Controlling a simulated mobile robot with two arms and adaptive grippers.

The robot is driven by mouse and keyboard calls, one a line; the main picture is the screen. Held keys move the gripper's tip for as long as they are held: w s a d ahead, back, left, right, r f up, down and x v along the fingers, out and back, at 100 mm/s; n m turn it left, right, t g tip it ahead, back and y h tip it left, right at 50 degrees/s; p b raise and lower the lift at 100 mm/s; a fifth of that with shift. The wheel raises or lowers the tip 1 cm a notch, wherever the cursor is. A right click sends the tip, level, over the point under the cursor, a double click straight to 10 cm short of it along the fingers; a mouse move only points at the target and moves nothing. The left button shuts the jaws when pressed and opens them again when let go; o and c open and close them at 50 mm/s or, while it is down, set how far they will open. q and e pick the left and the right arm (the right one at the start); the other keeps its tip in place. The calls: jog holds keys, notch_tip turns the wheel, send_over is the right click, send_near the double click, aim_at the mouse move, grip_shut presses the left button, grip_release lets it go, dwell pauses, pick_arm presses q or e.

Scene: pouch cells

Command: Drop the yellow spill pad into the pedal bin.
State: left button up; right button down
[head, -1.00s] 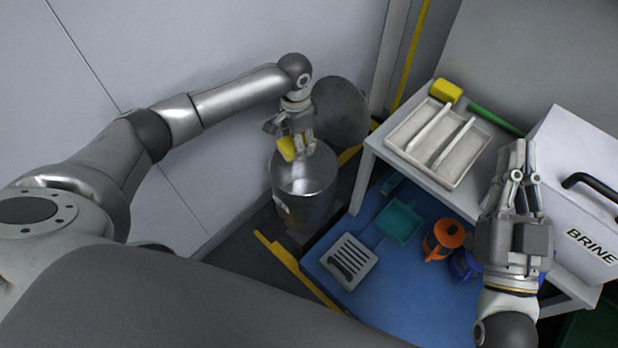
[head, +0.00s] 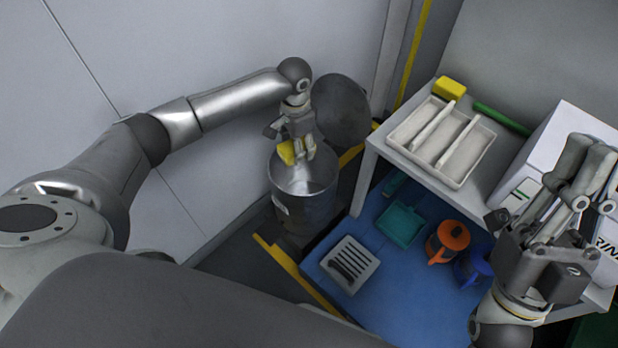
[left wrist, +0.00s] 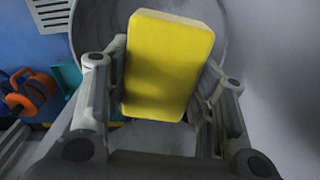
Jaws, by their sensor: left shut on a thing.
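My left gripper (head: 297,150) is shut on the yellow spill pad (head: 286,152) and holds it at the mouth of the pedal bin (head: 303,205). The pad (left wrist: 168,66) fills the middle of the left wrist view, between the two fingers, with the bin's grey round interior behind it. The bin is a grey metal cylinder against the wall, and its round dark lid (head: 341,108) stands open behind it. My right gripper (head: 588,165) is above the bench at the right, in front of the white box; its fingers look close together, but their gap is unclear.
A white BRINE box (head: 578,125) stands to the right.

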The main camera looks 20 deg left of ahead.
pick_arm(q)
jog(key=o, duration=1.1)
jog(key=shift+c, duration=0.2)
notch_tip(320, 180, up, 12)
jog(key=shift+d, duration=0.1)
